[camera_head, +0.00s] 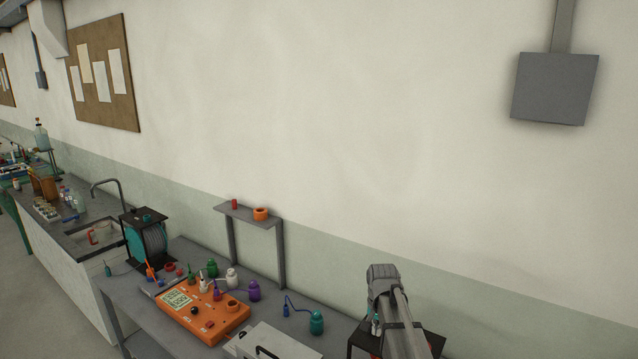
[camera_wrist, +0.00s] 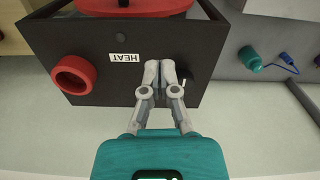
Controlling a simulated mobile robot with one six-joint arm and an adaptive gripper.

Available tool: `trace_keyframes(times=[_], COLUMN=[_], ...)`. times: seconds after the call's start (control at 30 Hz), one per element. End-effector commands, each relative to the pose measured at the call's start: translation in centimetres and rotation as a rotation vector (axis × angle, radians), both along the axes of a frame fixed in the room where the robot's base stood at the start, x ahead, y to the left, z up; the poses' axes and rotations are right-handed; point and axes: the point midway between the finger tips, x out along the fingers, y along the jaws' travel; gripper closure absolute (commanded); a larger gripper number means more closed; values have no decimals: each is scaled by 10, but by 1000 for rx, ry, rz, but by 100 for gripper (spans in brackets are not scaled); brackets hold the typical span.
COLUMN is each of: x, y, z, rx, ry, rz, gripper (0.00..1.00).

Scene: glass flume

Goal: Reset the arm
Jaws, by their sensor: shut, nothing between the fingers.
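My gripper (camera_wrist: 166,68) is shut and empty in the wrist view. Its two grey fingertips meet in front of a dark box (camera_wrist: 215,50) marked "HEAT". The fingertips appear beside a small black knob on the box's face; I cannot tell whether they touch it. In the head view my arm (camera_head: 392,305) reaches over the dark box (camera_head: 437,340) at the lower right and hides much of it.
A red ring (camera_wrist: 74,74) sticks out from the box's face. A teal bottle (camera_head: 316,322) with a blue lead stands left of the box. Further left are an orange console (camera_head: 190,315), small bottles and a raised shelf (camera_head: 248,215). The wall above is mostly clear.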

Motion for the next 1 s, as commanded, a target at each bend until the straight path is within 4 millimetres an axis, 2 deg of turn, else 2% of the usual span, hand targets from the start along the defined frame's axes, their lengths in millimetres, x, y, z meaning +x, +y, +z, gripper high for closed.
trace_keyframes(times=[0.03, 0.2, 0.8, 1.0], x=[-14, -45, -152, -179], y=[0, -1, -3, -3], z=[-15, -42, -134, -155], rx=[0, 0, -1, -1], ry=[0, 0, 1, 1], rz=[21, 101, 392, 468], gripper=[100, 100, 100, 100])
